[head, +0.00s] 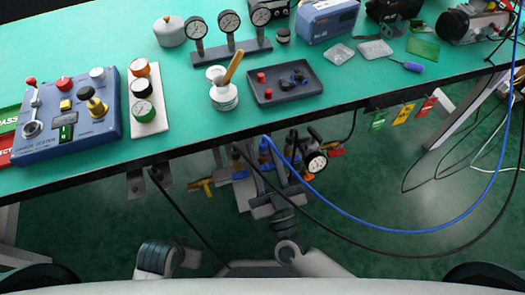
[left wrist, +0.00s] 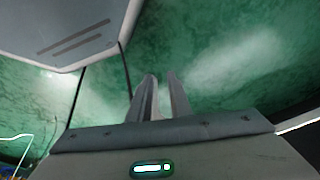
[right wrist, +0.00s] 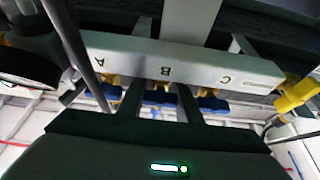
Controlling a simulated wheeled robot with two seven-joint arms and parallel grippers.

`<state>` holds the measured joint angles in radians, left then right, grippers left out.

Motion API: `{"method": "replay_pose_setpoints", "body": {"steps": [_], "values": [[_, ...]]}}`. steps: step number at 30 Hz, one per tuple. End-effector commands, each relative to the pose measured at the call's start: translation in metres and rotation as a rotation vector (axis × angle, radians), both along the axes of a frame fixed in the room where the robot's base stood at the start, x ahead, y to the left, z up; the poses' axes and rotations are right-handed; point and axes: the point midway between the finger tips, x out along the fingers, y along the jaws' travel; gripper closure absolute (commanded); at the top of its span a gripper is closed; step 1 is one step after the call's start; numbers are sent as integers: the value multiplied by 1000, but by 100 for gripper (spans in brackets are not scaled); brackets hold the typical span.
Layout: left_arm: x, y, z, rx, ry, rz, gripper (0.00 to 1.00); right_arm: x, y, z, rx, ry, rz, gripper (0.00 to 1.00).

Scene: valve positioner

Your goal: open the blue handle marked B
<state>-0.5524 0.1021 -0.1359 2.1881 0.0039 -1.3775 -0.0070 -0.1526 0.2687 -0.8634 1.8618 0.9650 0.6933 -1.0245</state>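In the right wrist view a pale bar (right wrist: 185,62) carries the letters A, B and C. Below it are blue handles with yellow parts. The blue handle under B (right wrist: 160,97) shows between the fingers of my right gripper (right wrist: 158,95), which is open. I cannot tell whether a finger touches it. In the head view my right gripper (head: 266,185) is under the bench edge at the valve assembly and hides much of it. My left gripper (left wrist: 161,75) is open by a narrow gap and empty, pointing over the green floor.
The green bench (head: 330,95) lies above the valves, with a blue control box (head: 75,125) and a dark tray (head: 285,95) on it. A gauge (head: 316,162) is close right of my right gripper. Blue and black hoses (head: 400,231) loop across the right side.

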Motion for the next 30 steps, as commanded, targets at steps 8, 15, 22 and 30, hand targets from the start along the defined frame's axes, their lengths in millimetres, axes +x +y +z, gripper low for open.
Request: {"method": "replay_pose_setpoints", "body": {"steps": [8, 15, 22, 30], "values": [[1, 1, -8, 0, -1, 2, 82, 0, -1, 1, 94, 32, -1, 91], [-1, 1, -21, 2, 12, 1, 82, 0, -2, -1, 118, 39, 0, 91], [4, 0, -17, -1, 1, -1, 82, 0, -2, -1, 118, 39, 1, 61], [5, -1, -16, -1, -2, -1, 82, -1, -2, -1, 118, 39, 1, 61]]}}
